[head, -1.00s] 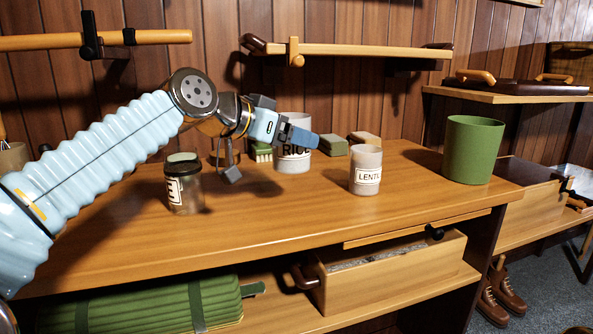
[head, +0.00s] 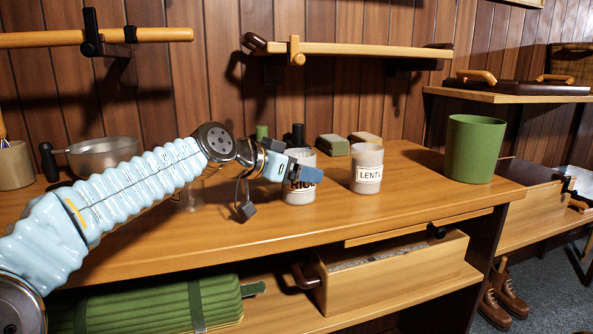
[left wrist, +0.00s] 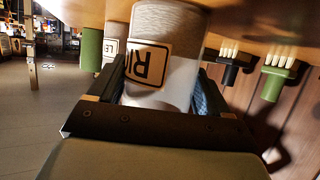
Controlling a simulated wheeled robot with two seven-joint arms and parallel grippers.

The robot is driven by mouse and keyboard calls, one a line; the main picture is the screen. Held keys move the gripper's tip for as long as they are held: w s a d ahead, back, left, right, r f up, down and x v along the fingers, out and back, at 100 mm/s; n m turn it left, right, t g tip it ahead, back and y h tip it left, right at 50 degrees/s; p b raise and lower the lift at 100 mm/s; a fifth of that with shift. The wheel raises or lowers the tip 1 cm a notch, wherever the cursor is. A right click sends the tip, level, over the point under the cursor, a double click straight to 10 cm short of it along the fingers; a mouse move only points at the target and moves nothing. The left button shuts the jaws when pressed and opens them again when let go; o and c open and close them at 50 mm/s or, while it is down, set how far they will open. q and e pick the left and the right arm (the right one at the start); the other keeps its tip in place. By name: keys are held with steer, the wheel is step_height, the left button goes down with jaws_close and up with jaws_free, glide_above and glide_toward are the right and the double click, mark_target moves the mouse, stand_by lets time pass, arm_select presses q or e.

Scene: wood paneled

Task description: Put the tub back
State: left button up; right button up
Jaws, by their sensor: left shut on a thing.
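The whitish tub labelled RICE (head: 300,192) is at the middle of the wooden counter, partly covered by my left gripper (head: 300,173). In the left wrist view the RICE tub (left wrist: 165,50) appears upside down between the two fingers of the gripper (left wrist: 157,92), which is shut on it. I cannot tell whether its base touches the counter. A similar tub labelled LENTILS (head: 366,178) stands upright to its right, apart from it. A glass jar (head: 190,194) is mostly hidden behind my left arm. My right gripper is not in view.
A green bin (head: 472,150) stands at the counter's right end. Brushes (left wrist: 230,65) and small blocks (head: 333,145) sit at the back. A metal pan (head: 100,155) is at the left.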

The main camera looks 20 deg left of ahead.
arm_select(q)
steer(key=o, duration=1.4)
steer(key=shift+o, duration=0.2)
steer(key=shift+s+a+r, duration=0.1)
steer(key=shift+s+r, duration=0.05)
steer(key=shift+r, duration=0.05)
steer(key=b+v, duration=0.1)
steer(key=v, duration=1)
steer(key=shift+s+a, duration=0.15)
steer(key=shift+s, duration=0.15)
steer(key=shift+r, duration=0.15)
